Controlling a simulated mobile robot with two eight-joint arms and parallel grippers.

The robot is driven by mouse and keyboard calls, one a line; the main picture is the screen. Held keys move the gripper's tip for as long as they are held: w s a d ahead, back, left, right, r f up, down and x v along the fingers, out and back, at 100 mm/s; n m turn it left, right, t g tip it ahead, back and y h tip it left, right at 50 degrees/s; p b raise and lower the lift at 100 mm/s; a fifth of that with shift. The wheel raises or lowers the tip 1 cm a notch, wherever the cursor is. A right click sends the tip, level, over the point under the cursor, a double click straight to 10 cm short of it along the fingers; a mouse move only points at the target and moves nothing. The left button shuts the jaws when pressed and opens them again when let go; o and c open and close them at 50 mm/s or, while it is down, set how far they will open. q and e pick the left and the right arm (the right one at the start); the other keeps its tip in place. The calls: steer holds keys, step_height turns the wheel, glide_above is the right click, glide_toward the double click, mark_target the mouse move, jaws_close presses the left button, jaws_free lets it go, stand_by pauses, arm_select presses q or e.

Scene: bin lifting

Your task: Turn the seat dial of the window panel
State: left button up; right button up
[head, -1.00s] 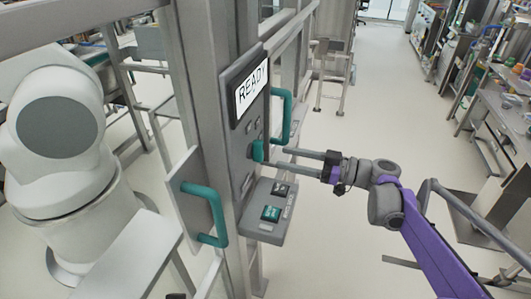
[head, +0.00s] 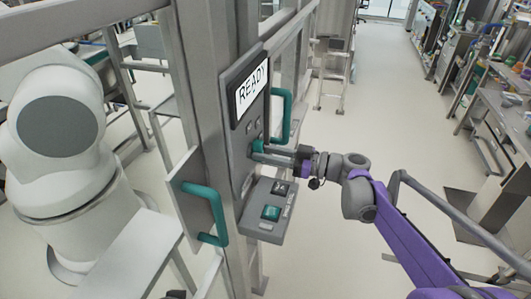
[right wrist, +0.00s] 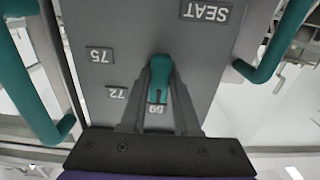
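The seat dial is a teal knob (head: 257,146) on the grey window panel (head: 241,165), below the screen reading READY (head: 251,90). In the right wrist view the dial (right wrist: 161,72) stands between my right gripper's two dark fingers (right wrist: 162,75), which lie close against both its sides. The panel (right wrist: 220,65) there carries a SEAT label, which appears upside down, and several small number labels. In the head view my right gripper (head: 270,152) reaches the dial from the right, its fingers partly hiding it. I cannot make out my left gripper.
Teal handles flank the panel, one at the left (head: 205,212) and one at the right (head: 285,115). A white robot arm (head: 60,140) stands behind the frame.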

jaws_close()
steer(key=shift+m, duration=0.3)
steer(key=m, duration=0.3)
steer(key=shift+m, duration=0.4)
steer(key=shift+f+m+b, duration=0.1)
steer(key=shift+m+b, duration=0.2)
steer(key=shift+m, duration=7.4)
